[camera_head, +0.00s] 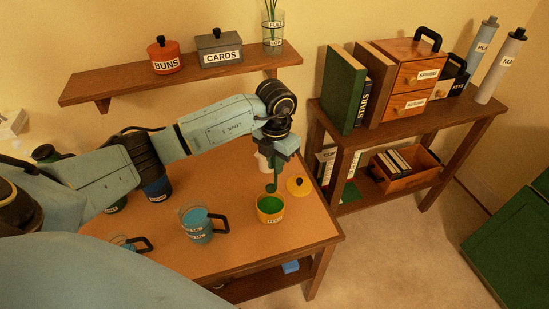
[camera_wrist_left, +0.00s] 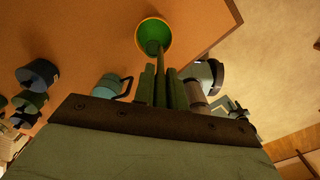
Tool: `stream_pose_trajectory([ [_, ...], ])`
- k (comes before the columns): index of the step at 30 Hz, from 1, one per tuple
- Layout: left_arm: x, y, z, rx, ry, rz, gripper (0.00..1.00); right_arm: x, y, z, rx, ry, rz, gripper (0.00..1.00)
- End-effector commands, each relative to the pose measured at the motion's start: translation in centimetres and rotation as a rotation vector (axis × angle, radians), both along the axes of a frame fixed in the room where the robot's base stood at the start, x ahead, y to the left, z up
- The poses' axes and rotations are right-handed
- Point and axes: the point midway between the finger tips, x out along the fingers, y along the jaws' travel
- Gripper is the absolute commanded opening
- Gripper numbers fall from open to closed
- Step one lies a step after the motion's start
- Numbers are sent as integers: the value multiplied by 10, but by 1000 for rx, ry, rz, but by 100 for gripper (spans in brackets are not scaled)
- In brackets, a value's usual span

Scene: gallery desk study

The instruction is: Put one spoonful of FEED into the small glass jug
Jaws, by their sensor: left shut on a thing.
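My left gripper (camera_head: 279,160) is shut on a dark green spoon (camera_head: 271,186), which hangs down with its bowl end just above the FEED pot. The FEED pot (camera_head: 270,217) is yellow, open and holds green contents. In the left wrist view the spoon (camera_wrist_left: 158,65) runs between the fingers and overlaps the pot (camera_wrist_left: 168,30). I cannot tell whether the spoon carries anything. A see-through bluish jug (camera_head: 197,226) with a dark handle stands left of the pot; it also shows in the left wrist view (camera_wrist_left: 106,86). A second jug (camera_head: 122,241) is partly hidden by my body. My right gripper is out of view.
A yellow lid (camera_head: 299,187) lies right of the pot on the desk (camera_head: 240,252). A pale object (camera_head: 264,160) stands behind my gripper. Dark-lidded containers (camera_head: 157,188) stand at the left beneath my arm. A wall shelf (camera_head: 130,85) is behind. Desk between jug and pot is clear.

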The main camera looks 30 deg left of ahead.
Motion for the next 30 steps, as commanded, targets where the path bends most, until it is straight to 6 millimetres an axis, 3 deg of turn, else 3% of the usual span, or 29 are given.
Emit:
stream_pose_trajectory([
  [11, -1, 3, -13, -1, -2, 82, 0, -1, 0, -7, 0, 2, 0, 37],
  [30, -1, 3, -74, 1, -1, 80, 0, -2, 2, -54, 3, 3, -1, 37],
])
